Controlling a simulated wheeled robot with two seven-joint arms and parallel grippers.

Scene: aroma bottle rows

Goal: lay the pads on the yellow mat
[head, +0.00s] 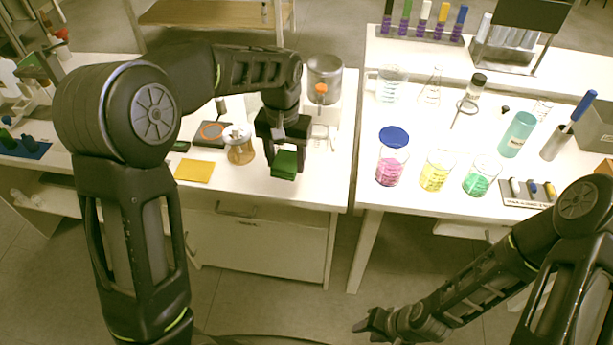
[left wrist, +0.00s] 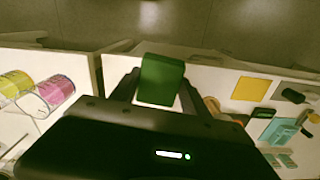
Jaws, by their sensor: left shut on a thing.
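The yellow mat (head: 193,170) lies flat and bare on the left white table, near its front edge; it also shows in the left wrist view (left wrist: 252,89). My left gripper (head: 288,158) is shut on a green pad (head: 284,165), which it holds to the right of the mat, near the table's front edge. The green pad fills the space between the fingers in the left wrist view (left wrist: 160,80). My right gripper (head: 372,321) hangs low at the bottom of the head view, away from the tables; its jaw gap is unclear. No other pad is clearly visible.
A round glass vessel with amber contents (head: 240,149) stands between the mat and my left gripper. A gap separates the tables.

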